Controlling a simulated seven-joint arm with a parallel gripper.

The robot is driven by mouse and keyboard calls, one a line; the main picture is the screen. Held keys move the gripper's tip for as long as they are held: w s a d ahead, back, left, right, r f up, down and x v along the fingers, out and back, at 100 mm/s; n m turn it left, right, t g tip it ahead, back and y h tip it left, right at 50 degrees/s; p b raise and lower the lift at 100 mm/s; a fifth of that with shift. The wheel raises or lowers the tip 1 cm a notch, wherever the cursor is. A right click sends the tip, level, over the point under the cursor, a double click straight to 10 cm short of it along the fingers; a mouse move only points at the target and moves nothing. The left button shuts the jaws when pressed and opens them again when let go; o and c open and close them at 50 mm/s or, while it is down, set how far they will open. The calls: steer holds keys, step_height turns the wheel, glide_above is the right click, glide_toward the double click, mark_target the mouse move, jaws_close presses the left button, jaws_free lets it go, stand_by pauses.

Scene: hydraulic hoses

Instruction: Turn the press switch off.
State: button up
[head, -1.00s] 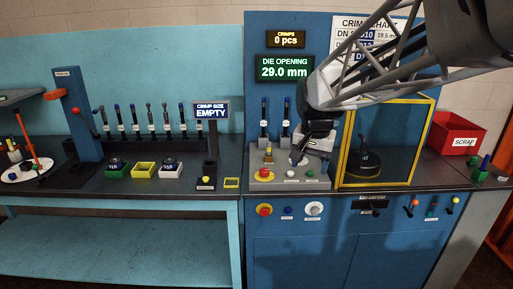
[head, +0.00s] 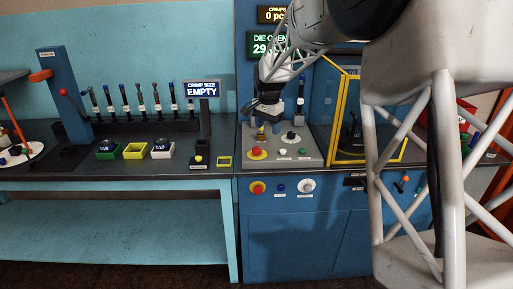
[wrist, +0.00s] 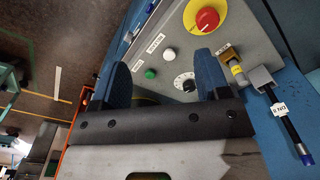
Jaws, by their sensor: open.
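The sloped grey control box (head: 312,159) on the press bench carries a red mushroom button on a yellow ring (head: 257,153), a white button (head: 283,152), a green button (head: 303,152) and a black-and-white dial (head: 291,136). Below, the blue front has a red knob on yellow (head: 258,187), a blue button (head: 281,188) and a white dial (head: 307,186). I cannot read which is the press switch. My gripper (head: 264,109) is above the box's back left; its open blue fingers (wrist: 163,64) touch nothing visible.
A yellow-framed guard (head: 333,108) stands right of the box. The crimp size display (head: 202,89) reads EMPTY. Green, yellow and white trays (head: 134,151) sit on the left bench. My arm hides much of the right side.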

steer(key=m, duration=0.2)
glide_above(257, 148)
step_height(257, 148, down, 7)
steer(key=shift+r, duration=0.1)
steer(key=shift+f, duration=0.2)
steer(key=shift+f, duration=3.8)
steer(key=c, duration=0.9)
